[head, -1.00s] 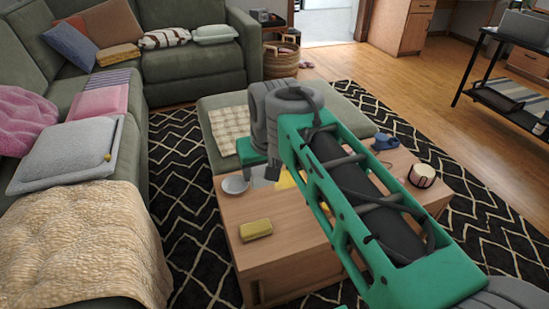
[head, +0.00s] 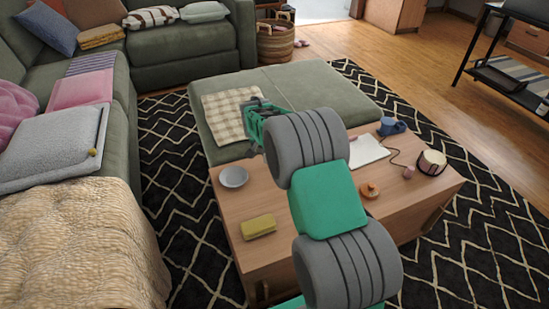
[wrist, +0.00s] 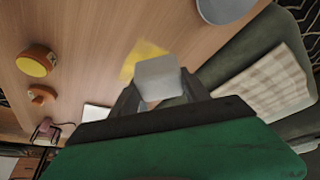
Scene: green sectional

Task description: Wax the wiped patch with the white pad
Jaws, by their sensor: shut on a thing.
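My gripper (wrist: 158,88) is shut on the white pad (wrist: 158,72) in the wrist view. The pad is in front of a yellow patch (wrist: 145,50) on the wooden table and covers part of it. I cannot tell whether the pad touches the tabletop. In the head view my arm hides the pad, the patch and the tin.
A green ottoman (head: 310,90) with a checkered cloth (head: 236,117) adjoins the table.

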